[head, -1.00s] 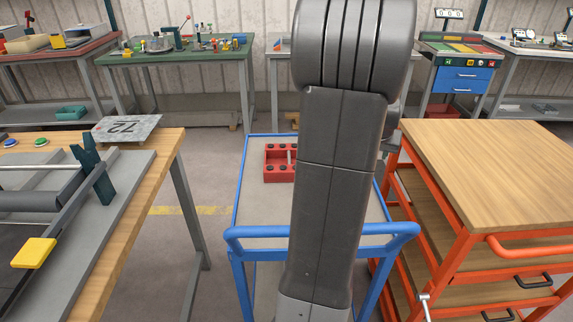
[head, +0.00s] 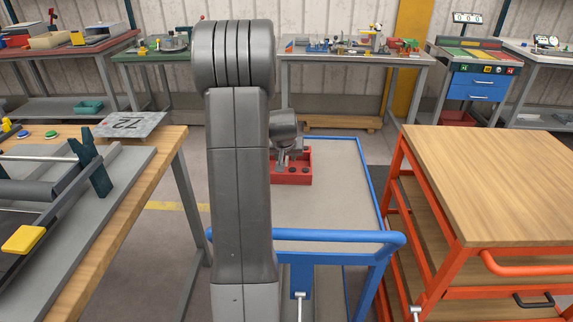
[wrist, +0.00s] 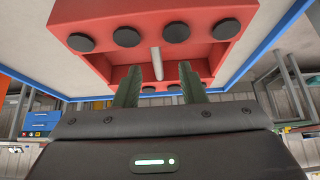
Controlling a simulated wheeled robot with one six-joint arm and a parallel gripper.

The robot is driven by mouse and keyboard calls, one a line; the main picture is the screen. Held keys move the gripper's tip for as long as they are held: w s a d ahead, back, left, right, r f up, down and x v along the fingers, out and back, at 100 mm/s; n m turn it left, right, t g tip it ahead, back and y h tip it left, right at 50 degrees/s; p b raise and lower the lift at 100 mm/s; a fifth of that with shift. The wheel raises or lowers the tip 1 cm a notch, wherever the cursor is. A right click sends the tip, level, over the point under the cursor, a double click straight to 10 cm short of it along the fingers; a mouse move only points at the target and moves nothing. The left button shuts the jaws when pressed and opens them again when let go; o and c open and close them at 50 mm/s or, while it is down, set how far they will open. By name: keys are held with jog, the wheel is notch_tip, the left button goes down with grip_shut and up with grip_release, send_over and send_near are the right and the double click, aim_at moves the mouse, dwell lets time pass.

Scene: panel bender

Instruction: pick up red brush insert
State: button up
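The red brush insert (head: 303,178) lies on the blue-framed cart, toward its far end. My arm hides part of it in the head view. In the wrist view the red insert (wrist: 195,50) fills the upper middle, with black round pieces along its sides and a grey bar (wrist: 157,62) across its middle. My gripper (wrist: 159,72) is open, with its two dark green fingers apart, pointing at the insert. The bar shows between the fingertips, with a gap to each finger. I cannot tell how far down the fingers reach.
The blue-railed cart top (head: 335,205) is otherwise clear around the insert. An orange cart with a wooden top (head: 490,180) stands to the right. A wooden bench (head: 150,165) with a grey machine stands to the left. Workbenches line the back wall.

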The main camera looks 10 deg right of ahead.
aim_at(287, 160)
jog(key=shift+x, duration=1.8)
jog(key=shift+w+d+r, duration=0.1)
jog(key=shift+d+r, duration=0.05)
jog(key=shift+d, duration=0.05)
grip_shut()
